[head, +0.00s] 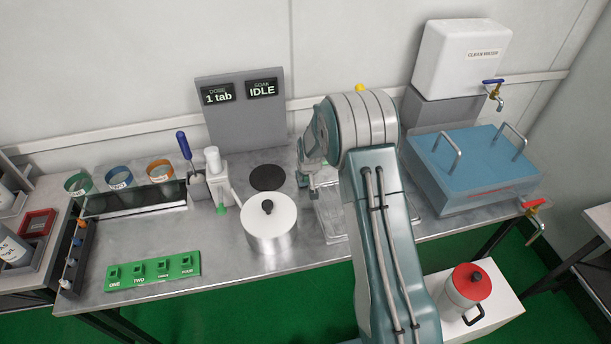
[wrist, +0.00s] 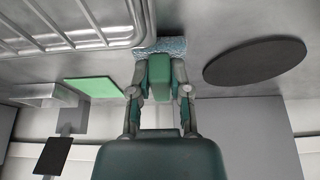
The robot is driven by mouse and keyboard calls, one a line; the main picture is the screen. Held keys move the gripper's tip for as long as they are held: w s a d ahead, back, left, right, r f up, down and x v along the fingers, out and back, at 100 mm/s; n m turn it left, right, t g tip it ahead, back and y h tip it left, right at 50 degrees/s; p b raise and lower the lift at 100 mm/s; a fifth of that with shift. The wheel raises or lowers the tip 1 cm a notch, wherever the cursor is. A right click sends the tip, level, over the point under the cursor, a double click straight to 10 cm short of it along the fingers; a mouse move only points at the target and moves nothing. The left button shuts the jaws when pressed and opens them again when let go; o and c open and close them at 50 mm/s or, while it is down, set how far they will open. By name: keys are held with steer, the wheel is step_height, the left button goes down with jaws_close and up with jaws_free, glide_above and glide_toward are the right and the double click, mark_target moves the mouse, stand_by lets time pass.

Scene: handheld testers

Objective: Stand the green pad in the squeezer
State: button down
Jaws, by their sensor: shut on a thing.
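In the wrist view my gripper (wrist: 159,80) is closed on a green block (wrist: 159,75), apparently the green pad. A mottled blue-white patch (wrist: 160,47) shows at its far end; I cannot tell whether it belongs to the block. A flat green square (wrist: 93,88) lies beyond the tray.
A lidded pot (head: 268,222) stands in front of the disk. A blue-handled tool (head: 184,146) stands beside the white device. A green numbered rack (head: 153,271) lies at front left. A blue water tank (head: 470,175) is at right. A grey display panel (head: 241,115) stands behind.

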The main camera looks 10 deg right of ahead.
steer(key=c, duration=0.6)
jaws_free()
steer(key=shift+f, duration=0.1)
